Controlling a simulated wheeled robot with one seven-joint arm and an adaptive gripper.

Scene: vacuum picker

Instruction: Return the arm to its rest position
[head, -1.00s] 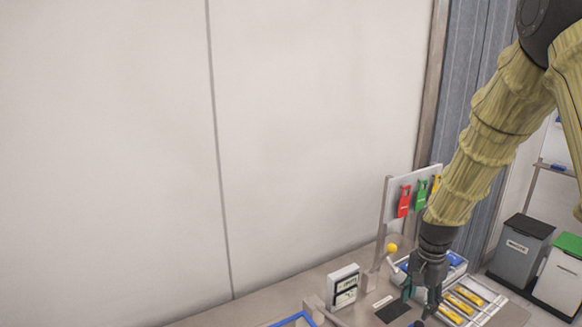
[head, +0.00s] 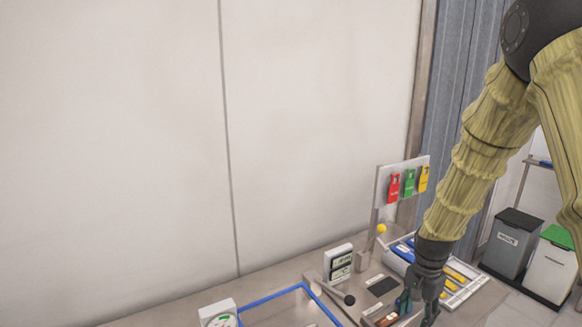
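My arm, in a yellowish fabric sleeve, comes down from the upper right of the head view. My gripper (head: 417,304) points downward over the right part of the bench. Its two fingers stand apart, and I see nothing held between them. The fingertips are near a small holder with a brownish-red front (head: 387,319); I cannot tell the exact height above the bench.
A blue-edged frame (head: 272,296), a white display unit (head: 339,262), a dark pad (head: 383,286) and a tray with yellow strips (head: 463,285) are on the bench. A board with red, green and yellow tags (head: 409,182) stands behind. Bins (head: 513,243) stand at right.

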